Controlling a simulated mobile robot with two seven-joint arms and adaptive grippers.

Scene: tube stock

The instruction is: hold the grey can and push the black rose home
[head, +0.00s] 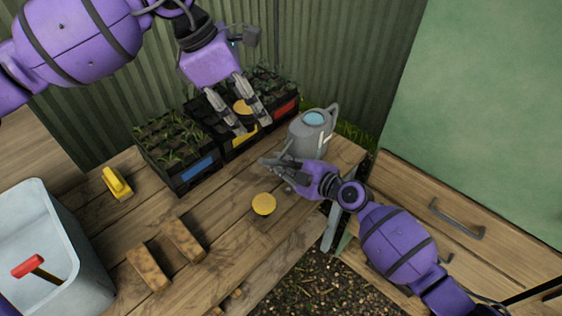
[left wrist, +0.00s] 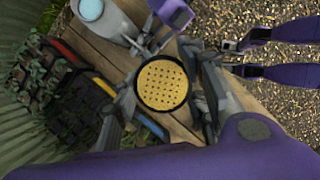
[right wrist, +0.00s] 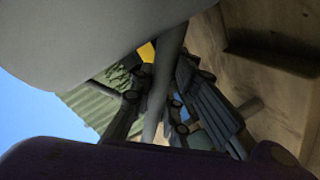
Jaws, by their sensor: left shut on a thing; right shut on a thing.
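The grey can (head: 306,140), a watering can, stands upright near the bench's back right corner. My right gripper (head: 272,166) is shut on its spout; the right wrist view shows the spout (right wrist: 163,80) between the fingers, beside the can's body (right wrist: 80,35). My left gripper (head: 240,120) is shut on a rose with a yellow, perforated face (head: 243,106), held above the crates. In the left wrist view its rim (left wrist: 162,108) looks black. The rose is apart from the spout, whose tip is hard to make out. A second yellow-faced round piece (head: 264,204) is on the bench.
Black plant crates with blue (head: 198,168), yellow and red labels line the back. A yellow-handled tool (head: 117,184), wooden blocks (head: 148,268) and a pale bin (head: 75,245) holding a red-headed hammer (head: 29,266) are left. A drawer cabinet (head: 480,215) stands right.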

